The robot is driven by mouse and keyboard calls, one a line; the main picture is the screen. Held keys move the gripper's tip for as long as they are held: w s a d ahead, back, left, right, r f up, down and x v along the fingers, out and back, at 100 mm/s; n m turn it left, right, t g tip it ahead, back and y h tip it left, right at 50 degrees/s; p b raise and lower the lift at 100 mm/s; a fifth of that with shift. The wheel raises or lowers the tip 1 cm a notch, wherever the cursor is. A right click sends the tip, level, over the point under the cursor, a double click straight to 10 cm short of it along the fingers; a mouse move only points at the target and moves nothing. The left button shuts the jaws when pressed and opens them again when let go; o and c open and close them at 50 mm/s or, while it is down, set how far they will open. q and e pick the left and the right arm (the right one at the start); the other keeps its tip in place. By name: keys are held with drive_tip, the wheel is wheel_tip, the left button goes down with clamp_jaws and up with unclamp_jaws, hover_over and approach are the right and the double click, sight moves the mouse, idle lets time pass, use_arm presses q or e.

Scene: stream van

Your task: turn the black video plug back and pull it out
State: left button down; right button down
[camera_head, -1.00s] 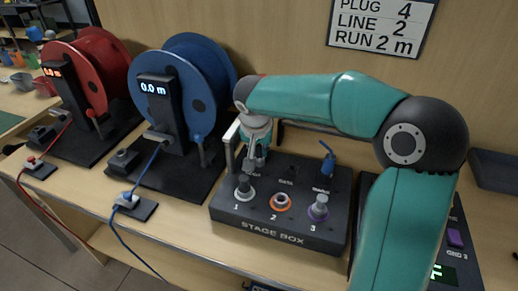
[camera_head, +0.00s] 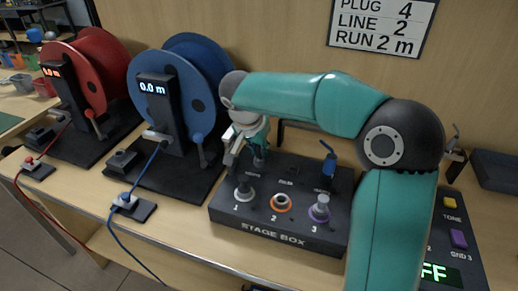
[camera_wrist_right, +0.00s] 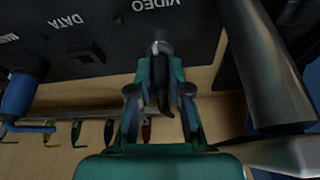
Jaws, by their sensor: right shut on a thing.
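The black stage box (camera_head: 290,238) stands on the bench, with numbered sockets in front and labelled ones behind. My right gripper (camera_head: 243,152) is at its back left corner. In the right wrist view this gripper (camera_wrist_right: 160,98) is shut on the black video plug (camera_wrist_right: 162,92), which lies between its fingers below the VIDEO label. The plug's grey collar (camera_wrist_right: 161,48) meets the box face, so it looks seated; its turn angle is unclear. In the head view the plug is largely hidden by the gripper. My left gripper is not in view.
A blue plug (camera_head: 328,163) stands at the box's back right. Grey-topped connectors stand at socket 1 (camera_head: 243,190) and socket 3 (camera_head: 320,206); orange-ringed socket 2 (camera_head: 281,202) is between them. The blue reel (camera_head: 188,95) is close on the left.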

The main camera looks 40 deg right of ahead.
drive_tip(key=shift+m, duration=0.5)
drive_tip(key=shift+s+m+g, duration=0.1)
drive_tip(key=shift+m+g, duration=0.3)
drive_tip(key=shift+m, duration=0.1)
drive_tip(key=shift+r, duration=0.25)
drive_tip(key=shift+w+r+p, duration=0.25)
drive_tip(key=shift+r+p, duration=0.35)
drive_tip(key=shift+r, duration=0.05)
drive_tip(key=shift+s+r+p, duration=0.1)
drive_tip(key=shift+r+p, duration=0.25)
drive_tip(key=shift+r, duration=0.1)
drive_tip(key=shift+r+p, duration=1)
drive_tip(key=shift+r, duration=0.45)
